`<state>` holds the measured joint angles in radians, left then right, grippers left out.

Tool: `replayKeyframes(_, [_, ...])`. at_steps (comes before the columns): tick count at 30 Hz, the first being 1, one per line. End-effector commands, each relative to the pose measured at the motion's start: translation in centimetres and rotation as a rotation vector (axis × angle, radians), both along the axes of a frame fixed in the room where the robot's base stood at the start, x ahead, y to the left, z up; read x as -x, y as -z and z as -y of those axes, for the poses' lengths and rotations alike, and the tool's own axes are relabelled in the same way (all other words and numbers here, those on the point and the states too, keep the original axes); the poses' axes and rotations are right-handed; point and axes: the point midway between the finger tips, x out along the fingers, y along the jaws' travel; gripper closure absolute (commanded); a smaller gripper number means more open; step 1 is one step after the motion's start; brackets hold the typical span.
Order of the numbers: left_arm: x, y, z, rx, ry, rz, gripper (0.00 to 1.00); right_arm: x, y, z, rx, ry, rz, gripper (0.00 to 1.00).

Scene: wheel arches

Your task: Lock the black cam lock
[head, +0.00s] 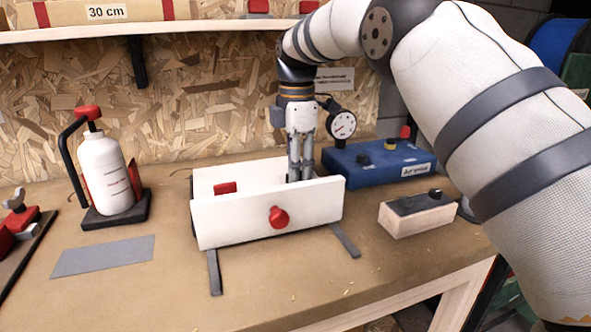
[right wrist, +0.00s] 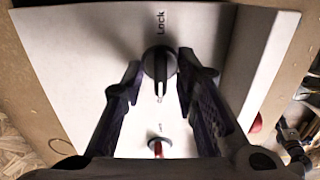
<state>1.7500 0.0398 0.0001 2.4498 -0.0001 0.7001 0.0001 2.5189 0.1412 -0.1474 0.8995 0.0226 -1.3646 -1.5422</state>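The black cam lock (right wrist: 159,63) is a round dark knob on the white panel (right wrist: 90,60), seen in the right wrist view. Its narrow bar points down the picture, away from the word "Lock" printed above it. My right gripper (right wrist: 164,72) is open, with one finger on each side of the knob and gaps showing. In the head view my right gripper (head: 300,172) points down at the top of the white box (head: 245,222) and largely hides the black lock. A red cam lock (right wrist: 158,147) sits lower on the panel. My left gripper is not in view.
A red knob (head: 278,217) sticks out of the box's front, and a red piece (head: 225,188) shows on top. A blue gauge unit (head: 375,163) and a wooden block (head: 417,217) stand right. A bottle (head: 105,175) stands left. The front tabletop is mostly clear.

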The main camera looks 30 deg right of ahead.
Motion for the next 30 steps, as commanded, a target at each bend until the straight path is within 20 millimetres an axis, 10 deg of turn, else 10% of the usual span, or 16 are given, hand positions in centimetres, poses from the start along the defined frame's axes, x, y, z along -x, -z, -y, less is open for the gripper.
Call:
replayKeyframes(3, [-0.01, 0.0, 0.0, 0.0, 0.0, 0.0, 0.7, 0.01, 0.01, -0.01, 0.0, 0.0, 0.0, 1.0])
replayKeyframes(30, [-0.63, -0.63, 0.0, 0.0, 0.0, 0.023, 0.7, 0.0, 0.02, -0.07, -0.002, 0.419, -0.001, 1.0])
